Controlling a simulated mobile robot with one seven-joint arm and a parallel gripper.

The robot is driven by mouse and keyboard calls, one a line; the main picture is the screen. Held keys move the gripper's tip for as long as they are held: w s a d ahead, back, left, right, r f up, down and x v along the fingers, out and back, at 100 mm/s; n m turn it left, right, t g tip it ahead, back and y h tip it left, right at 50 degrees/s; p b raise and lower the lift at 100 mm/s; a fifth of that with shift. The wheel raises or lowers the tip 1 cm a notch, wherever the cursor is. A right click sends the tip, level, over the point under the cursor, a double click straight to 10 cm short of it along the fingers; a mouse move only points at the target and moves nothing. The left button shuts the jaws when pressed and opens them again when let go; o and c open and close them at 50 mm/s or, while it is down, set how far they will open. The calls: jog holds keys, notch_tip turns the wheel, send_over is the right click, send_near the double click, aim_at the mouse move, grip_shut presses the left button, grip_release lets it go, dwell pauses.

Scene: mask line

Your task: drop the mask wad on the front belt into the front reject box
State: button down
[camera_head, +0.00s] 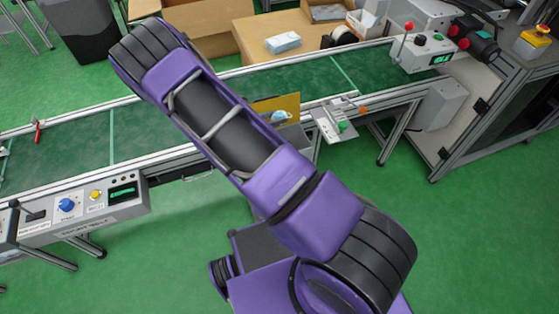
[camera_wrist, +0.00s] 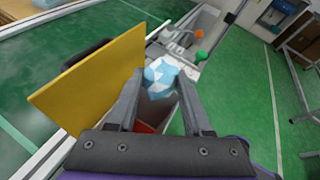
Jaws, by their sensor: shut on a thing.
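The mask wad (camera_wrist: 161,75), a crumpled light-blue and white lump, sits between the fingertips of my gripper (camera_wrist: 160,84). The gripper is shut on it. In the head view the wad (camera_head: 279,116) shows just past my arm, in front of a yellow panel (camera_head: 285,101). That panel (camera_wrist: 92,82) also stands left of my gripper in the wrist view. The front reject box (camera_wrist: 152,111) shows below the wad, between the fingers, with some red inside. Its grey side (camera_head: 299,141) shows in the head view, partly hidden by my arm. The wad appears above the box; the exact gap is unclear.
The green front belt (camera_head: 75,146) runs behind my arm. A control box with a blue knob (camera_head: 67,205) is at left. A bracket with a green knob (camera_head: 341,127) stands right of the reject box. Green floor is clear at lower right.

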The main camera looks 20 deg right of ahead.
jog(key=x, duration=0.1)
jog(key=p+x, duration=0.1)
jog(key=x, duration=0.1)
jog(key=shift+w+a+f, duration=0.2)
jog(key=shift+a, duration=0.05)
notch_tip(320, 180, down, 6)
jog(key=b, duration=0.3)
jog(key=shift+b, duration=0.3)
jog(key=shift+f, duration=0.1)
jog(key=shift+c, duration=1.2)
grip_release()
jog(key=v, duration=1.7)
jog(key=shift+a, duration=0.25)
jog(key=shift+w, duration=0.2)
